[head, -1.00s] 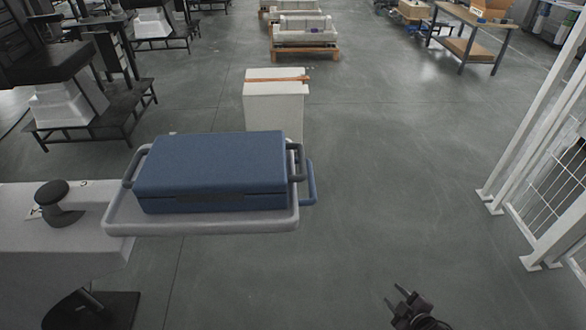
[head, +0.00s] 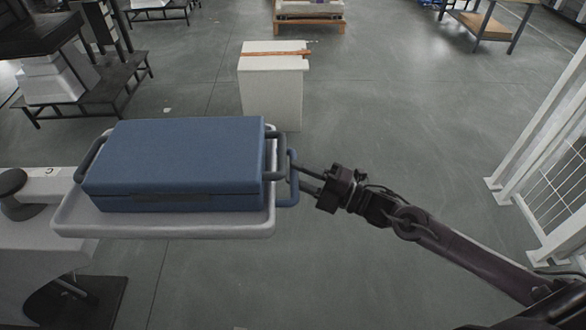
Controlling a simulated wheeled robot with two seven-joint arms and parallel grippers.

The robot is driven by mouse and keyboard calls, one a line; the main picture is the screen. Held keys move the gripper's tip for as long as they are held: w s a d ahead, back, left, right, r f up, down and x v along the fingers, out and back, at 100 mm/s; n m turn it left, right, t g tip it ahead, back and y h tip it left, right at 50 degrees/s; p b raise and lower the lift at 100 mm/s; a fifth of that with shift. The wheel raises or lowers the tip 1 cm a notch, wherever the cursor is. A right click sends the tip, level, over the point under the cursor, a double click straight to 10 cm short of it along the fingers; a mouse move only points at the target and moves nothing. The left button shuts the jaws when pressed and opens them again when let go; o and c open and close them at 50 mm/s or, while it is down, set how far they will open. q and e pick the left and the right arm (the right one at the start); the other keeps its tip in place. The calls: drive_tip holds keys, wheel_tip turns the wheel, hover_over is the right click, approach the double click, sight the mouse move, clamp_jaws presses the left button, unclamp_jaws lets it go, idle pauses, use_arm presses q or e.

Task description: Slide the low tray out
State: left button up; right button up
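A grey tray (head: 215,231) with a raised rim stands at the left and carries a blue case (head: 180,160) with dark side handles. A blue loop handle (head: 291,190) sticks out past the tray's right edge, seemingly from lower down; what it joins is hidden under the tray and case. No separate low tray shows clearly. My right gripper (head: 302,179) comes in from the right with its two fingers apart. Its fingertips are at the blue handle's outer bar; I cannot tell whether they touch it. My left gripper is not in view.
A grey bench (head: 30,255) with a dark knob (head: 13,186) stands at the left. A white box (head: 271,90) with an orange strip stands behind the tray. A white mesh fence (head: 540,170) runs along the right. The floor between is clear.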

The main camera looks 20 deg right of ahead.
drive_tip(key=shift+x, duration=0.85)
clamp_jaws()
